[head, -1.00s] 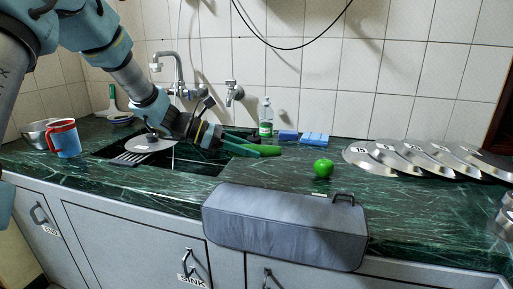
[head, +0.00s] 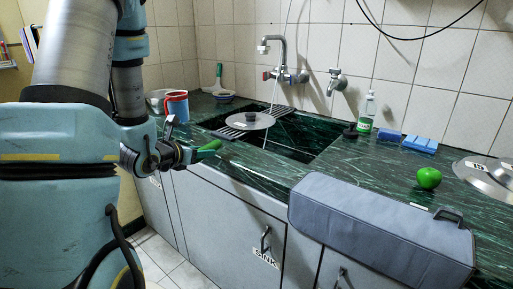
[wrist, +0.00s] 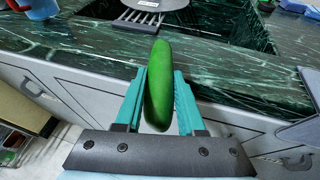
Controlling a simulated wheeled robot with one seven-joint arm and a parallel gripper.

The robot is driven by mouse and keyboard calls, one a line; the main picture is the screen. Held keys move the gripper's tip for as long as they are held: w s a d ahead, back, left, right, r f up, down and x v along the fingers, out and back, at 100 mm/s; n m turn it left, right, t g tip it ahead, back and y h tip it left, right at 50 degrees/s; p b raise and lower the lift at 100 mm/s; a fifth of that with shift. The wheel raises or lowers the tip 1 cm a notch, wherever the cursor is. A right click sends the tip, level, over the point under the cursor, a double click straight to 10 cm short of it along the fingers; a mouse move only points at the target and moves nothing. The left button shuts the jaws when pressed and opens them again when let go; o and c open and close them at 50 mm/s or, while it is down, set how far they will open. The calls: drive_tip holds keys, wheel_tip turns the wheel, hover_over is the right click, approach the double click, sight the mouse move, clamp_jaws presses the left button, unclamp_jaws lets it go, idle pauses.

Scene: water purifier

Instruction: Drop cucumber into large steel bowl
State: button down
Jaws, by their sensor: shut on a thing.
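The green cucumber (wrist: 159,85) is held lengthwise between the two teal fingers of my gripper (wrist: 159,105) in the wrist view. My gripper (head: 195,155) is shut on it in front of the counter's front edge in the head view, with the cucumber's tip (head: 209,146) sticking out to the right. A steel bowl (head: 156,97) stands at the far left of the counter, partly hidden behind a blue-and-red mug (head: 177,107) and my arm. The bowl is beyond my gripper, apart from the cucumber.
The sink (head: 290,137) holds a rack and a round steel lid (head: 250,121). A grey case (head: 380,232) lies along the counter's front edge.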

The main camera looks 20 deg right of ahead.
drive_tip(key=w+a+f+n+t+y, duration=0.2)
drive_tip(key=w+a+n+y, duration=0.2)
drive_tip(key=a, duration=0.5)
drive_tip(key=w+a+f+n+t+y, duration=0.1)
drive_tip(key=w+a+n+y, duration=0.3)
drive_tip(key=a, duration=0.5)
drive_tip(key=shift+w+f+n+t+y, duration=0.4)
drive_tip(key=shift+w+f+y, duration=0.4)
drive_tip(key=shift+w, duration=0.4)
